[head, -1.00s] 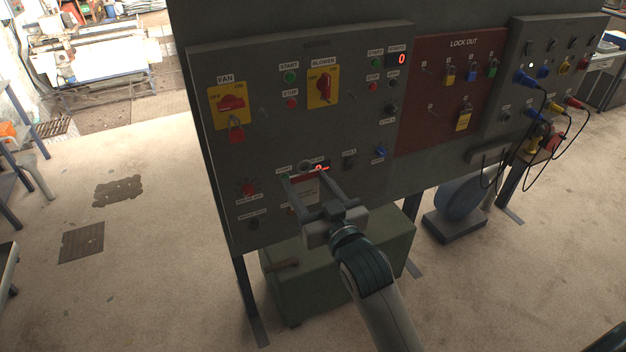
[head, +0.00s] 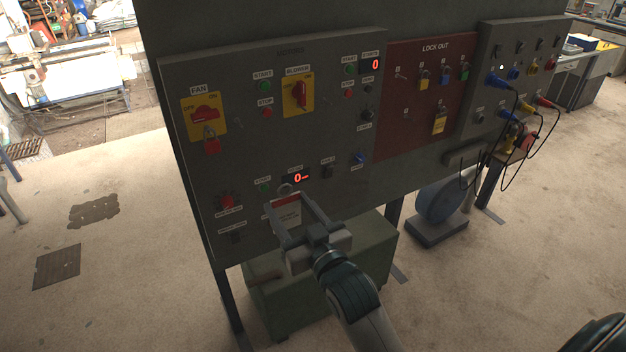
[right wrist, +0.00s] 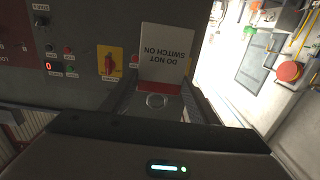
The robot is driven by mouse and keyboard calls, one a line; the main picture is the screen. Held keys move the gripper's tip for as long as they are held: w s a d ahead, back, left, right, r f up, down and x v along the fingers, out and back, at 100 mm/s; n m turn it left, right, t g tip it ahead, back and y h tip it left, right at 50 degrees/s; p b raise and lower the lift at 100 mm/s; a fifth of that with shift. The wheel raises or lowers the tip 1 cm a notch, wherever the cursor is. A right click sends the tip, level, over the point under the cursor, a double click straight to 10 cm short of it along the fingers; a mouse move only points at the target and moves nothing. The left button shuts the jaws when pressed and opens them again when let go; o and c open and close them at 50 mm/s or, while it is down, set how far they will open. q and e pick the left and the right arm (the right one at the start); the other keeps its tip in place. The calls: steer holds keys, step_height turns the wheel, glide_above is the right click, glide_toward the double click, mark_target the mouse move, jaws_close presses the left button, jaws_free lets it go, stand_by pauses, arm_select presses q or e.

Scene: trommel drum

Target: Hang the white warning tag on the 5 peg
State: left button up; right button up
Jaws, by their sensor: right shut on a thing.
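The white warning tag (head: 287,215) has a red band and hangs between the fingers of my right gripper (head: 290,202), in front of the lower part of the grey control panel. In the right wrist view the tag (right wrist: 166,52) reads "DO NOT SWITCH ON", upside down, and the gripper (right wrist: 155,100) is shut on its ring end. The red LOCK OUT board (head: 425,125) is up and to the right of the gripper. A bare peg (head: 406,112) shows at its lower left and another (head: 400,75) at its upper left. The peg numbers are too small to read. My left gripper is out of view.
The grey panel (head: 330,125) carries protruding switches, knobs and a red padlock (head: 212,146). Cables loop at the right. A green box (head: 310,300) stands below.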

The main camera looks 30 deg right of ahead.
steer(key=s+f+h+b, duration=0.1)
steer(key=s+f+b, duration=1.1)
steer(key=f, duration=0.5)
steer(key=shift+s+m, duration=0.3)
steer(key=shift+s, duration=0.6)
steer(key=shift+a, duration=0.1)
